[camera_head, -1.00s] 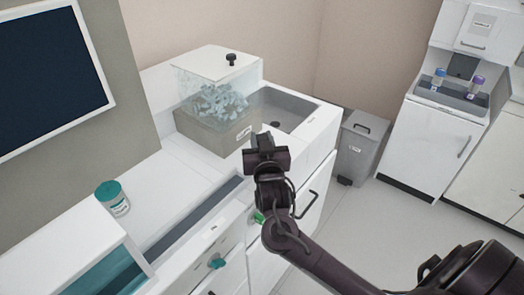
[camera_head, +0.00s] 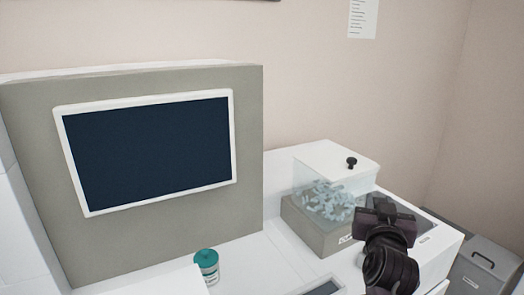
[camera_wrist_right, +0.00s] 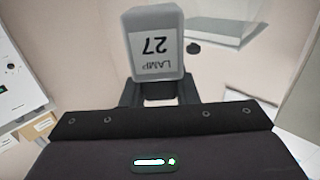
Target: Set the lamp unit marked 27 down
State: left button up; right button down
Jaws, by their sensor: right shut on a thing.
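The lamp unit marked 27 (camera_wrist_right: 155,45) is a grey-white block with a pale label, read upside down in the right wrist view. My right gripper (camera_wrist_right: 160,90) is shut on its lower part, and the unit stands out beyond the fingers. In the head view my right gripper (camera_head: 388,212) is in front of the right side of the clear-walled box. I cannot make out the lamp unit there. My left gripper is in neither view.
The box (camera_head: 318,228) has a grey base, a white lid with a black knob, and pale blue pieces inside. A teal-lidded jar (camera_head: 207,267) stands on the white counter (camera_head: 262,262), before a dark screen (camera_head: 150,150). A grey bin (camera_head: 484,268) is at the right.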

jog(key=s+a+f+n+t+y, duration=0.1)
jog(key=s+a+f+n+y, duration=0.15)
jog(key=s+a+f, duration=0.5)
jog(key=s+a+f+n+y, duration=0.2)
jog(key=s+a+f+y, duration=0.15)
jog(key=s+f, duration=0.8)
jog(key=shift+y, duration=0.4)
jog(key=w+d+r+p, duration=0.1)
jog(key=w+d+r, duration=0.2)
jog(key=w+r, duration=0.3)
jog(key=w+d+r+p, duration=0.1)
jog(key=w+d+r, duration=0.3)
jog(key=w+r, duration=0.2)
jog(key=w+d+r+p, duration=0.2)
jog(key=w+d+r, duration=0.2)
jog(key=w+r, duration=0.3)
jog(key=shift+w+r, duration=0.1)
jog(key=shift+r, duration=0.45)
jog(key=shift+d+f, duration=0.1)
jog(key=shift+f, duration=0.05)
notch_tip(320, 180, down, 19)
jog(key=shift+w+f+p, duration=0.1)
jog(key=shift+f+p, duration=0.05)
jog(key=shift+p, duration=0.3)
jog(key=shift+f, duration=0.1)
